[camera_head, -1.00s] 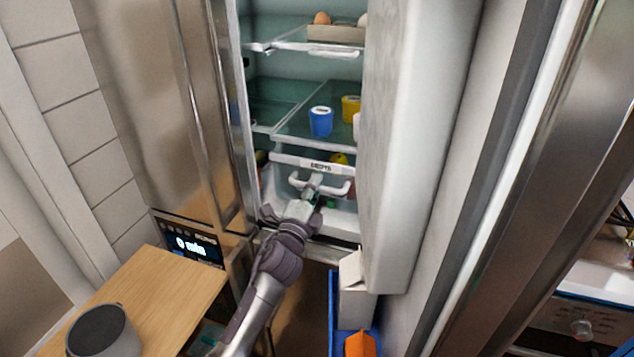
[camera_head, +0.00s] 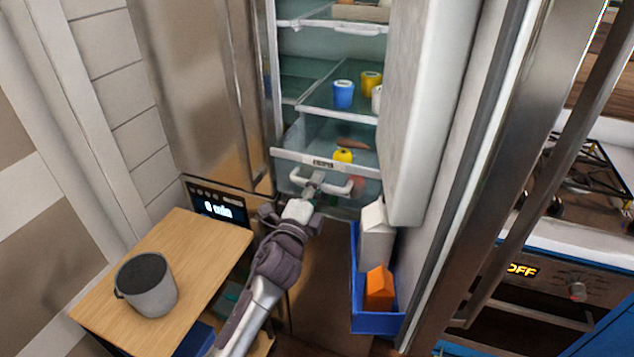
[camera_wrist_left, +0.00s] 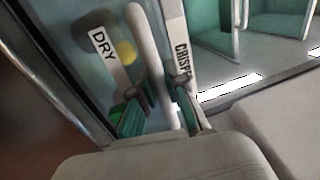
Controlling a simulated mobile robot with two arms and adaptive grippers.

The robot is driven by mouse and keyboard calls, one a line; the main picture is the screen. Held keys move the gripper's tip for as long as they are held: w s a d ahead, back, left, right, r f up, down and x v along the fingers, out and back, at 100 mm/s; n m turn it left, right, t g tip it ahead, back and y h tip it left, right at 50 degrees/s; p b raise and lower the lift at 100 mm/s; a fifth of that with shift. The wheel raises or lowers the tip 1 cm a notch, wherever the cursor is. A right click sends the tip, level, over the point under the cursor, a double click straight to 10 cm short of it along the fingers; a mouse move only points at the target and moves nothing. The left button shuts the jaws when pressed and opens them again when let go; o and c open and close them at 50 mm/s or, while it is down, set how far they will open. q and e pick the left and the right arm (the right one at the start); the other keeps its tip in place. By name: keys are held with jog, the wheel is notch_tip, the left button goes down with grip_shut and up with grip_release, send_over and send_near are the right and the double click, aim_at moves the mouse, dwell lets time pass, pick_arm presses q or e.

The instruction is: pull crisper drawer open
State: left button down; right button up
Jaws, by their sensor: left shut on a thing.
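The crisper drawer (camera_head: 292,156) sits low in the open fridge and is pulled partly out, with a yellow item (camera_head: 343,155) and a brown item (camera_head: 352,143) showing inside. Its white bar handle (camera_head: 336,188) runs across the front. My left gripper (camera_head: 314,184) is shut on this handle near its middle. In the left wrist view the fingers (camera_wrist_left: 160,95) stand on either side of the pale handle bar (camera_wrist_left: 147,50), beside a label reading "CRISP". My right gripper is not in view.
The fridge door (camera_head: 432,110) stands open at the right. A blue door bin (camera_head: 376,322) holds a white carton (camera_head: 375,240) and an orange carton (camera_head: 379,287). A wooden cart (camera_head: 200,245) with a grey pot (camera_head: 147,285) stands at the left. Cups rest on the shelf above.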

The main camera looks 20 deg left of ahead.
pick_arm(q)
jog(key=c, duration=1.2)
grip_release()
jog(key=s, duration=0.4)
jog(key=s+f, duration=0.1)
jog(key=s, duration=0.3)
jog(key=s+f, duration=0.1)
jog(key=s, duration=0.2)
jog(key=shift+s+a+f, duration=0.15)
jog(key=shift+s+a, duration=0.05)
jog(key=shift+s, duration=0.2)
